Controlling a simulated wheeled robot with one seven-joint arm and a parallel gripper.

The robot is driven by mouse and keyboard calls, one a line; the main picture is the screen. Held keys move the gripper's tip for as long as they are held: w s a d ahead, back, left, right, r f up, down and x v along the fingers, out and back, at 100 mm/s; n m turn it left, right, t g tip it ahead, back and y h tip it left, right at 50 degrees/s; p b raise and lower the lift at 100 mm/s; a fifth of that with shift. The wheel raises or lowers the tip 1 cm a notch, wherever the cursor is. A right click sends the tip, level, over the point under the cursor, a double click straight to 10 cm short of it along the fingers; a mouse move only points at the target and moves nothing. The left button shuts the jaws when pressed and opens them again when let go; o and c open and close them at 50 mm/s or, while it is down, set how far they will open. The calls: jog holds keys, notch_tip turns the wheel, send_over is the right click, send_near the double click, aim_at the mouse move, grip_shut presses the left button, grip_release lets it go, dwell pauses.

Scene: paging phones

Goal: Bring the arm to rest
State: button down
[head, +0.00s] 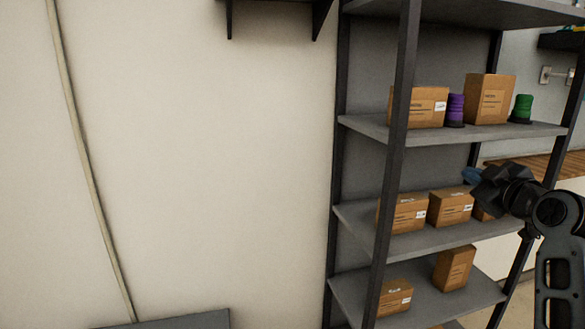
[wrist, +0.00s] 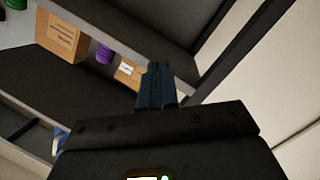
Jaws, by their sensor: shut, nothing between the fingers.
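My gripper (head: 472,177) is at the right of the head view, at the end of my raised dark arm, in front of the shelf rack. In the wrist view its two fingers (wrist: 157,85) are together with nothing between them. It appears apart from the boxes, though its depth from the middle shelf is hard to judge. My arm hides part of a box on that shelf.
A dark metal rack (head: 394,150) holds several cardboard boxes, a purple spool (head: 455,109) and a green spool (head: 522,108). A wall bracket shelf (head: 275,3) is at the top. A grey surface (head: 185,321) lies at the lower left. A wooden counter (head: 550,165) stands behind right.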

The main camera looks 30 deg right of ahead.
jog(key=s+a+f+m+y, duration=0.1)
jog(key=s+a+f, duration=0.4)
jog(key=a+f, duration=0.6)
jog(key=s+a+f+m+y, duration=0.15)
jog(key=s+a+f, duration=0.35)
jog(key=a+f, duration=0.6)
jog(key=s+a+r+y, duration=0.2)
jog(key=s+a, duration=0.6)
jog(key=s, duration=0.4)
jog(key=s+a+r+y, duration=0.2)
jog(key=s+a+y, duration=0.1)
jog(key=s+a, duration=0.6)
jog(key=shift+s+a, duration=0.15)
jog(key=shift+s, duration=1.35)
jog(key=shift+m, duration=0.25)
